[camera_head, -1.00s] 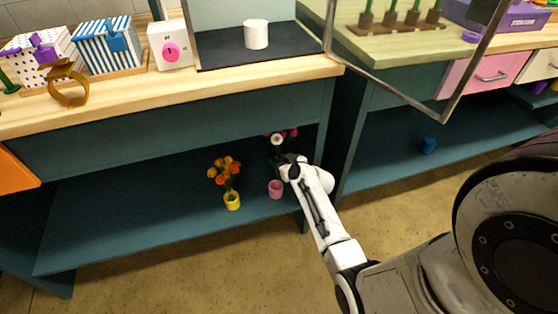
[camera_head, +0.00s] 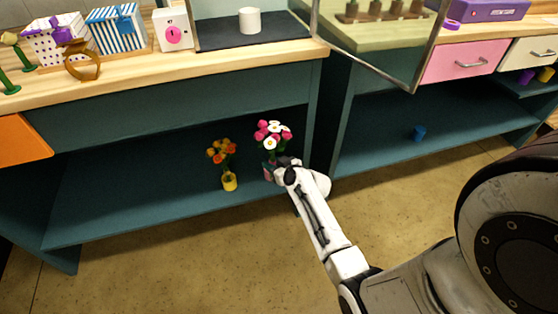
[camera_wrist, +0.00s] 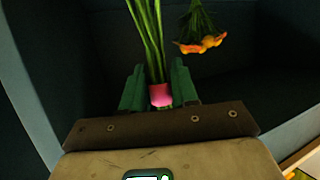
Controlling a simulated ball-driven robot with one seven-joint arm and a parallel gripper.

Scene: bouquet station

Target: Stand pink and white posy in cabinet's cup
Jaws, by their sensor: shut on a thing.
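The pink and white posy (camera_head: 272,133) has its blooms up at the front of the teal cabinet's lower space. My gripper (camera_wrist: 160,93) is shut on its green stems (camera_wrist: 150,35), with a pink piece between the fingers in the wrist view. A pink cup (camera_head: 268,173) stands on the cabinet shelf (camera_head: 130,205), right below the blooms and partly hidden by my gripper. I cannot tell whether the stem ends are inside the cup.
A yellow pot (camera_head: 229,181) with orange flowers (camera_head: 221,151) stands close to the left of the cup; the flowers also show in the wrist view (camera_wrist: 203,43). A blue cup (camera_head: 418,133) stands in the right-hand cabinet. The counter edge (camera_head: 170,88) overhangs the shelf.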

